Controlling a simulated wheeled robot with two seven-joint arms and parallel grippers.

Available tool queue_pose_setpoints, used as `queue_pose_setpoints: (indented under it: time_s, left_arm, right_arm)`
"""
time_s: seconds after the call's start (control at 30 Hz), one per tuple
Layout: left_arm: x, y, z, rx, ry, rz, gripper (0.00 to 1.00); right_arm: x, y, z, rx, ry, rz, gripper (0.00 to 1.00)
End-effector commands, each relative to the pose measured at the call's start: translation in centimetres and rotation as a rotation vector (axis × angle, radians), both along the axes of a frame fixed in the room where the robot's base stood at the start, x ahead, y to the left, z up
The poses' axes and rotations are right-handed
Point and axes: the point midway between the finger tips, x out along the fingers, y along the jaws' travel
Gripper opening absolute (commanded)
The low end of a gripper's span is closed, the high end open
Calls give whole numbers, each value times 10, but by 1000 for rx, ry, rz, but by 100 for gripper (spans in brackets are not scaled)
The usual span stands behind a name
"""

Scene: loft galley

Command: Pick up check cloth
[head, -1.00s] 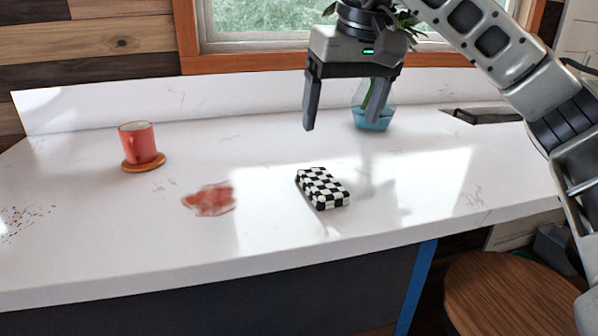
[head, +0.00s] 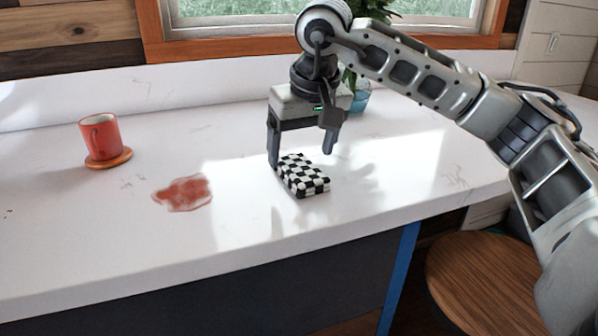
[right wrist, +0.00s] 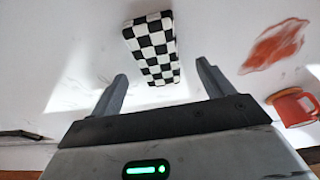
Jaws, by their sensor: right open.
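The check cloth (head: 305,180), a folded black-and-white block, lies on the white counter near its front edge. It also shows in the right wrist view (right wrist: 152,48), ahead of and between the fingertips. My right gripper (head: 302,160) is open and empty, pointing down just behind and above the cloth. In the head view its left finger overlaps the cloth's left end; contact cannot be told. In the right wrist view, the fingers (right wrist: 162,72) stand apart on either side, with the cloth beyond them. My left gripper is not in view.
A red spill (head: 183,192) lies left of the cloth. A red mug (head: 100,137) stands on an orange coaster (head: 108,161) further left. A blue glass vase (head: 361,98) with a plant stands behind the gripper. A wooden stool (head: 480,285) is below the counter at right.

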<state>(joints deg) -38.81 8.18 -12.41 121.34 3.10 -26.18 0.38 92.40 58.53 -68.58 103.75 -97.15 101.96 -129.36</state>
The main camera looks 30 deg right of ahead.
Motion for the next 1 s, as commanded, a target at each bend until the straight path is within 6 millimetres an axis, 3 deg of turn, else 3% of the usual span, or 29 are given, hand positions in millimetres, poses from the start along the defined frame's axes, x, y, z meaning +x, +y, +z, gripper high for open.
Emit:
queue_pose_setpoints:
  time_s: [0.2,0.5,0.53,0.7,1.0]
  left_arm:
    - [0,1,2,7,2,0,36]
    - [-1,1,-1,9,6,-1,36]
    - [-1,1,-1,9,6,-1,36]
    - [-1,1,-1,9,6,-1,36]
    - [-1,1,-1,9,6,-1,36]
  right_arm:
    - [10,-4,-30,0,2,-1,80]
    - [12,-4,-36,0,1,-1,80]
    - [12,-4,-36,0,1,-1,77]
    - [12,-4,-36,0,1,-1,32]
    - [12,-4,-35,0,0,-1,31]
